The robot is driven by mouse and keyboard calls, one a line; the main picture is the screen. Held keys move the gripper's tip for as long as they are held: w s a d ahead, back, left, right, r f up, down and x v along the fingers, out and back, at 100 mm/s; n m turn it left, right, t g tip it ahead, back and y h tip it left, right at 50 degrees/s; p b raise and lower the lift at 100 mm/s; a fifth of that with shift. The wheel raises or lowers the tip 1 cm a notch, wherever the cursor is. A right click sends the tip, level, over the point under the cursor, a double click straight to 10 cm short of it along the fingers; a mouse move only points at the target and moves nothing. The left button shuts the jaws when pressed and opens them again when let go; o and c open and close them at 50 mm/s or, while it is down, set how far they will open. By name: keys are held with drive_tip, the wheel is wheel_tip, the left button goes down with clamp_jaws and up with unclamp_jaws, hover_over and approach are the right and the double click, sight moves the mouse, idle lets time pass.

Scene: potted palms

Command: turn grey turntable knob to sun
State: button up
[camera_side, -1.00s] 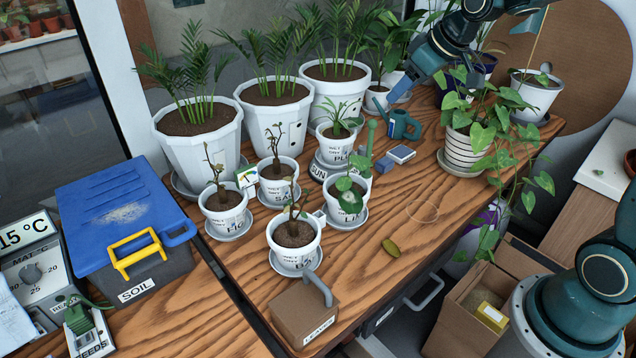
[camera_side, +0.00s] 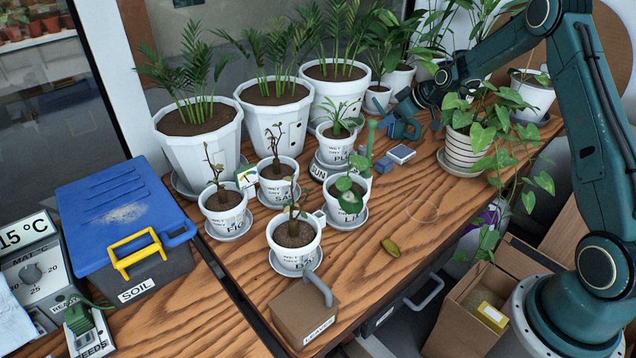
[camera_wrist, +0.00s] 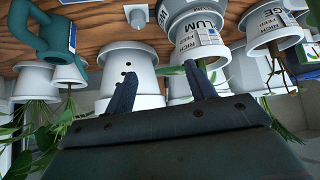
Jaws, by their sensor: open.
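A pale grey turntable (camera_side: 324,163) stands under the PLUM pot (camera_side: 334,146), with a SUN label (camera_side: 318,173) at its front left. No knob is clear in the side view. In the wrist view, a small pale grey block with a round part (camera_wrist: 137,17), possibly the knob, shows on the wood left of the PLUM pot (camera_wrist: 200,38). My gripper (camera_side: 391,128) is low over the table right of the turntable, overlapping the watering can (camera_side: 413,127) in the side view. Its fingers (camera_wrist: 161,73) are apart with nothing held between them.
The watering can (camera_wrist: 58,32) is left of the fingers in the wrist view. Large palm pots (camera_side: 274,122) stand behind.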

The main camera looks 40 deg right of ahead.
approach(365, 148)
drive_tip(key=s+a+f+v, duration=0.1)
drive_tip(key=v, duration=0.4)
drive_tip(key=shift+w+d+r+t, duration=0.15)
drive_tip(key=shift+w+d+t, duration=0.1)
drive_tip(key=shift+d+t, duration=0.15)
drive_tip(key=shift+w, duration=0.1)
drive_tip(key=shift+x, duration=6.85)
drive_tip(key=shift+c, duration=0.2)
drive_tip(key=c, duration=0.9)
